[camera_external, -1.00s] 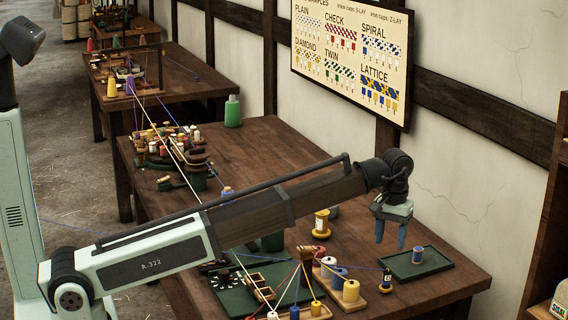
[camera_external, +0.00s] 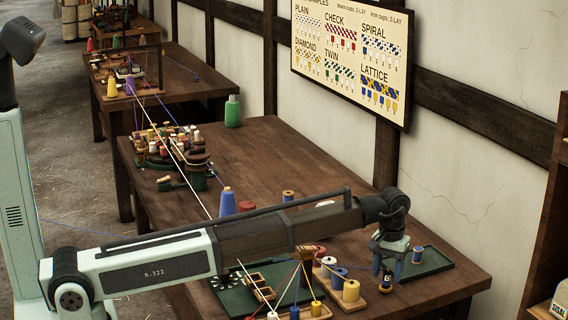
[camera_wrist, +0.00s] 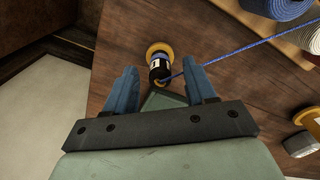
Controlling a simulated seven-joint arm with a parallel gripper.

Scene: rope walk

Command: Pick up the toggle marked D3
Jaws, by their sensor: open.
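A small bobbin-like toggle (camera_external: 386,281) with a dark body, blue winding, yellow ends and a white label stands near the table's right front. It shows in the wrist view (camera_wrist: 158,68) with a blue cord running from it to the right. The label is too small to read, so I cannot confirm D3. My gripper (camera_external: 388,268) is open and points down above this toggle. In the wrist view my gripper (camera_wrist: 161,76) has its two blue fingers on either side of the toggle, apart from it, with nothing held.
A dark green tray (camera_external: 440,263) with a blue spool (camera_external: 417,255) lies just right of my gripper. A wooden stand with white, blue and yellow spools (camera_external: 351,291) is close on the left.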

